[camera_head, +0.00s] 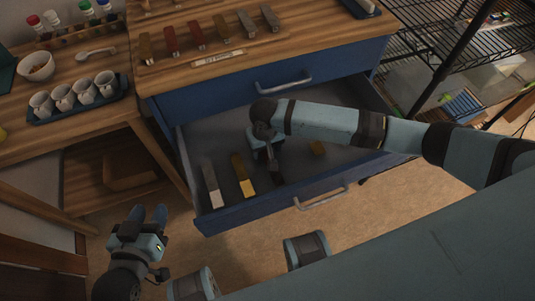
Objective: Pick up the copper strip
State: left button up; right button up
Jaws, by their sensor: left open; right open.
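Inside the open drawer (300,179) lie a grey strip with a pale end (211,186) and a brownish strip with a yellow end (243,176). A small tan piece (318,148) shows further right, partly hidden by my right arm. I cannot tell for sure which strip is copper. Several strips also stand on the wooden top, among them a reddish-brown one (197,35). My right gripper (275,177) is open and points down into the drawer, right of the yellow-ended strip; what lies under it is hidden. My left gripper (149,214) is open and empty, outside the drawer at lower left.
A closed blue drawer (230,92) and the wooden counter edge are above the open drawer. A label plate (218,58) lies before the strips. At left are a tray with cups (75,108), a bowl (37,66) and a spoon (96,53). A wire rack (450,60) stands at right.

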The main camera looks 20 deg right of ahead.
grip_shut()
